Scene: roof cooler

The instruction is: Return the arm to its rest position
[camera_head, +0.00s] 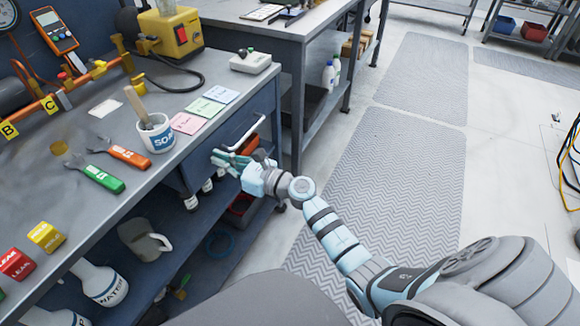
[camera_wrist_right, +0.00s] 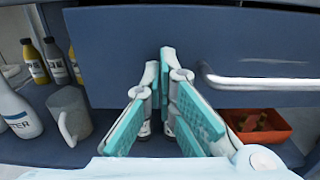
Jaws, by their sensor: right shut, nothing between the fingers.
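My right arm (camera_head: 335,235) reaches out from the lower right toward the workbench. Its right gripper (camera_head: 222,158) is at the drawer front (camera_head: 202,158) under the bench edge, close to the left end of the metal handle (camera_head: 245,133). In the wrist view the teal-padded fingers (camera_wrist_right: 159,68) are together at the tips with nothing held. They point at the blue drawer front (camera_wrist_right: 220,40), left of the handle (camera_wrist_right: 270,82). Contact with the drawer cannot be told. My left gripper is not in view.
The bench top (camera_head: 75,190) holds a cup with a brush (camera_head: 157,137), wrenches and sticky notes. The lower shelf holds bottles, a grey mug (camera_wrist_right: 70,115) and a red bin (camera_wrist_right: 265,128). Grey floor mats (camera_head: 400,170) right of the bench are clear.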

